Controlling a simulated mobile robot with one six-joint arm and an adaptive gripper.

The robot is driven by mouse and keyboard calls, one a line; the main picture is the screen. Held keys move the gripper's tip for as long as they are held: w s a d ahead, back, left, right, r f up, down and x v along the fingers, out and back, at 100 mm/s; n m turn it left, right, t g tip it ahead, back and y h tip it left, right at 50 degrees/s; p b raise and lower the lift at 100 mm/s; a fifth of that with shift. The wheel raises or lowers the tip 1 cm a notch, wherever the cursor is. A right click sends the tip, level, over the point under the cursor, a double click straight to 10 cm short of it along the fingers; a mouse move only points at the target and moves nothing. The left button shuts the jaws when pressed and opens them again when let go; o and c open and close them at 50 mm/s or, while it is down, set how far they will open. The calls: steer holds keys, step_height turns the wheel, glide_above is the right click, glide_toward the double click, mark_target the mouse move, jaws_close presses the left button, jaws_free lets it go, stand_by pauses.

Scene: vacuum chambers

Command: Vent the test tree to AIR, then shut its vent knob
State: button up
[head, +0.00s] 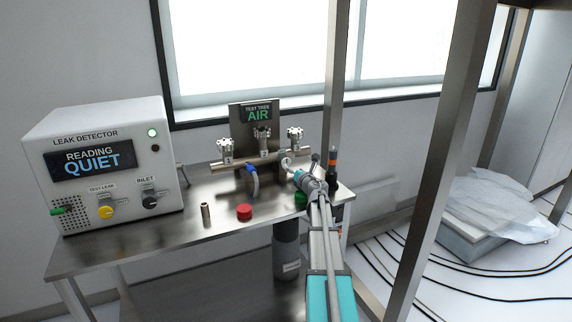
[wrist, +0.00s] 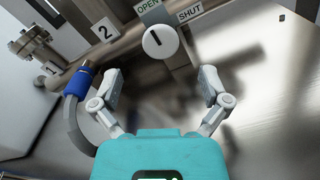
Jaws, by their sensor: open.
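The test tree is a metal manifold (head: 240,163) with several upright valves. The sign (head: 257,113) behind it reads TEST TREE AIR. In the wrist view a round white knob face (wrist: 157,42) with a short dark mark sits beside plates reading OPEN (wrist: 148,5) and SHUT (wrist: 190,13). My gripper (wrist: 160,86) is open and empty, its fingers spread either side below this knob, apart from it. In the head view my gripper (head: 301,163) is at the manifold's right end and hides the knob there.
A leak detector (head: 100,160) reading QUIET stands left. A blue-collared hose (head: 251,175) hangs from the manifold. A red cap (head: 244,212) and a small brass piece (head: 206,214) lie on the steel bench (head: 150,240). A metal post (head: 334,70) rises behind my arm.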

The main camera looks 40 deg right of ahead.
mark_target(287, 162)
steer(key=x, duration=0.6)
steer(key=shift+w+d, duration=0.1)
steer(key=shift+w, duration=0.1)
